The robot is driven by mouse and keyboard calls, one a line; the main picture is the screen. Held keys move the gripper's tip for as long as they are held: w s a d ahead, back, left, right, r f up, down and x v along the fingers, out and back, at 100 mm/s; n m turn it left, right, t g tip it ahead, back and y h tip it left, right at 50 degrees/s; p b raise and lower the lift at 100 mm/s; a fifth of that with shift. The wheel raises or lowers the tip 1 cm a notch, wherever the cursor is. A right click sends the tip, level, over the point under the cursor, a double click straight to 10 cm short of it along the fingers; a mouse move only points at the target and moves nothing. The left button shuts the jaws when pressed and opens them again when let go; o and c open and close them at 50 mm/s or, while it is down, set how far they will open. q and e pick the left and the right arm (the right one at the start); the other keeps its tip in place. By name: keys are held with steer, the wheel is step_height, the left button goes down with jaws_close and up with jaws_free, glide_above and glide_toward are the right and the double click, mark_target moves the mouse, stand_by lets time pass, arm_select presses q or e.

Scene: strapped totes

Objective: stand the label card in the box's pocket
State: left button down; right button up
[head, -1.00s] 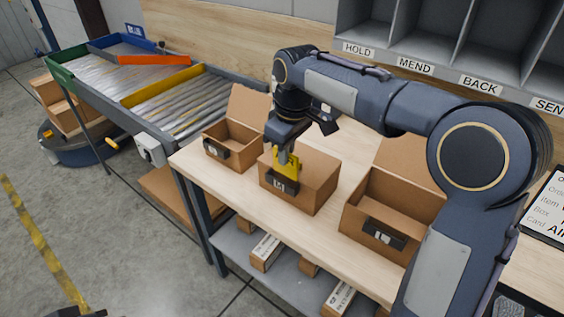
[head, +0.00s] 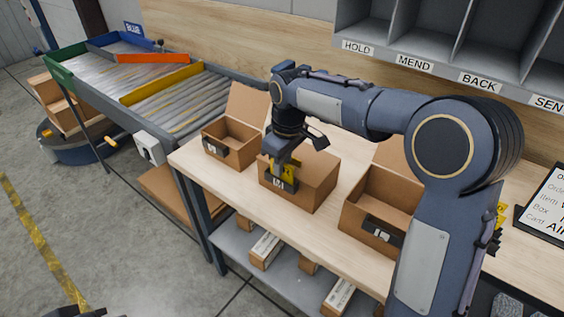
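The fingertips are small, and the exact contact is hard to see. A dark piece at the bottom left edge looks like the tip of my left gripper (head: 78,312), mostly cut off by the frame.
Open boxes with black pockets stand left (head: 228,147) and right (head: 372,212) of the middle box on the wooden bench (head: 240,187). My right arm hides part of the right box. A grey labelled shelf (head: 440,70) stands behind; a roller conveyor (head: 180,100) is at left.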

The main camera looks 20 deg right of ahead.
steer(key=shift+o, duration=0.8)
steer(key=shift+r, duration=0.3)
step_height(320, 180, up, 11)
steer(key=s+p, duration=0.1)
steer(key=s+d+f+m+t+y, duration=0.1)
steer(key=s+d+m, duration=0.1)
steer(key=s+d, duration=0.3)
steer(key=s+d+f+m+t+y, duration=0.1)
steer(key=s+d+m, duration=0.15)
steer(key=s, duration=0.55)
steer(key=s+a+f+m+t, duration=0.1)
steer(key=s+f+m, duration=0.1)
steer(key=s+f, duration=0.2)
steer(key=s+f+m+t+y, duration=0.1)
steer(key=s+f+m, duration=0.2)
steer(key=s, duration=0.7)
step_height(320, 180, down, 3)
steer(key=shift+a+r, duration=0.2)
steer(key=shift+a, duration=0.15)
